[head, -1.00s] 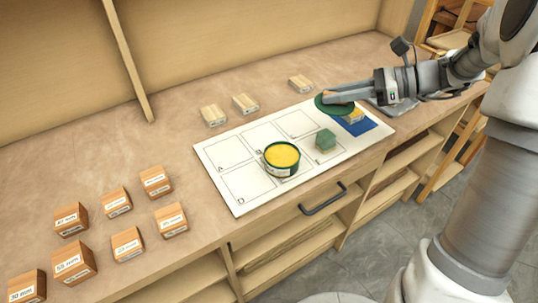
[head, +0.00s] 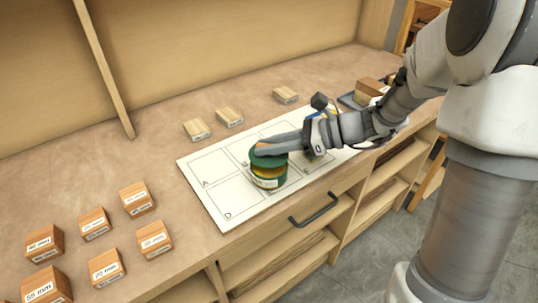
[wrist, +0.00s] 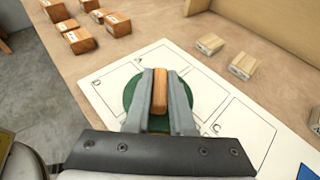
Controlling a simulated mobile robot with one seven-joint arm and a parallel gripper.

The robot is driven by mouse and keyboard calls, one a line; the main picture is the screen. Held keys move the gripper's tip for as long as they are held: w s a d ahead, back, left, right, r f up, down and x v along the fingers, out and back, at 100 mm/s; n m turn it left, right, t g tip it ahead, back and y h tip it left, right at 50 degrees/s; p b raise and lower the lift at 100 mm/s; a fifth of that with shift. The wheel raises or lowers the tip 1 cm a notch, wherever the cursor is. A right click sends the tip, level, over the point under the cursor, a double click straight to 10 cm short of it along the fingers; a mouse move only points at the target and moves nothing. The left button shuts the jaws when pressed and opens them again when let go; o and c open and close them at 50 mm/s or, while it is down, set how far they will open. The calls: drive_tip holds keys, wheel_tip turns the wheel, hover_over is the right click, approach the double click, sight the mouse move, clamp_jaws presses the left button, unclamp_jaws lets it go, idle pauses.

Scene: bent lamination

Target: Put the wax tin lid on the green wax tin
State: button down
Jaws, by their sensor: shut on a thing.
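The wax tin lid (head: 262,160) is a dark green disc in the head view. In the wrist view the lid (wrist: 134,118) has a brown wooden grip (wrist: 160,92) between my fingers. My gripper (head: 262,149) is shut on this grip, and it also shows in the wrist view (wrist: 160,80). The green wax tin (head: 268,182) stands upright on the white board, directly under the lid. A strip of yellow wax shows between lid and tin, so the lid appears a little above the rim. In the wrist view the lid hides the tin.
The white board (head: 222,205) has marked cells. Three pale wood blocks (head: 229,117) lie behind it. Several labelled orange-brown blocks (head: 138,198) stand at the left. My gripper mostly hides the things on the board's right part. Bare bench lies between board and labelled blocks.

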sight(269, 156)
drive_tip(key=shift+f, duration=1.1)
drive_tip(key=shift+f+b, duration=0.4)
drive_tip(key=shift+f, duration=0.05)
drive_tip(key=c, duration=0.8)
unclamp_jaws()
drive_tip(key=shift+r, duration=0.1)
